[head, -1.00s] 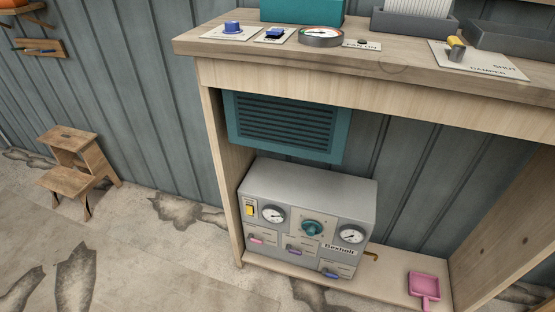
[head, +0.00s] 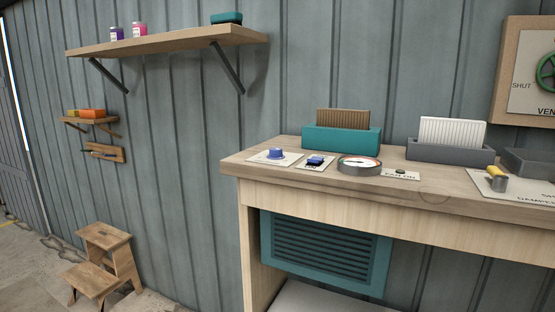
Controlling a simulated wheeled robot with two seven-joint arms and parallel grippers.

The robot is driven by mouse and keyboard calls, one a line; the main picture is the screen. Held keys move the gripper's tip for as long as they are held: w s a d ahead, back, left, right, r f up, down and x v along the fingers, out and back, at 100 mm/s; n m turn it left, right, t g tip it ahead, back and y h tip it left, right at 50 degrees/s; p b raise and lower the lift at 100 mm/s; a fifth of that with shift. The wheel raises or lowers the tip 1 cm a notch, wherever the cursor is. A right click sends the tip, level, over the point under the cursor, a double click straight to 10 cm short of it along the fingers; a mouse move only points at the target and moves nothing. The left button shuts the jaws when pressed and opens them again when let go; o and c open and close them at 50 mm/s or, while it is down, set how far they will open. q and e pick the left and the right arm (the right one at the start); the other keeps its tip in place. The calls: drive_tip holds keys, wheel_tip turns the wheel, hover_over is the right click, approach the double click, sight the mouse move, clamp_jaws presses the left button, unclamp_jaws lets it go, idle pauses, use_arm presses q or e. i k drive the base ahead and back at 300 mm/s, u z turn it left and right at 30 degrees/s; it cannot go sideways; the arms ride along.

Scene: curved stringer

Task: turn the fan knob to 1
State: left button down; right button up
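A round blue knob (head: 275,154) sits on a white plate at the left end of the wooden bench top. Its markings are too small to read, so I cannot tell its setting or confirm that it is the fan knob. A smaller blue control (head: 315,160) sits on another plate to its right. Farther right are a round gauge (head: 359,165) and a small plate with a dark button or lamp, apparently lettered "FAN ON" (head: 401,175). Neither of my grippers is in view.
The bench (head: 340,196) has a teal vent (head: 327,252) below it. A teal file box (head: 341,140) and a grey one (head: 446,142) stand behind the controls. A yellow-tipped lever (head: 497,176) is at right. A wooden step stool (head: 105,262) stands at left, below a wall shelf (head: 165,40).

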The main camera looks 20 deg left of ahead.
sight(275, 154)
drive_tip(key=k, duration=1.15)
drive_tip(key=u, duration=1.1)
drive_tip(key=i, duration=1)
drive_tip(key=z, duration=0.6)
drive_tip(key=i, duration=0.5)
drive_tip(key=z, duration=0.6)
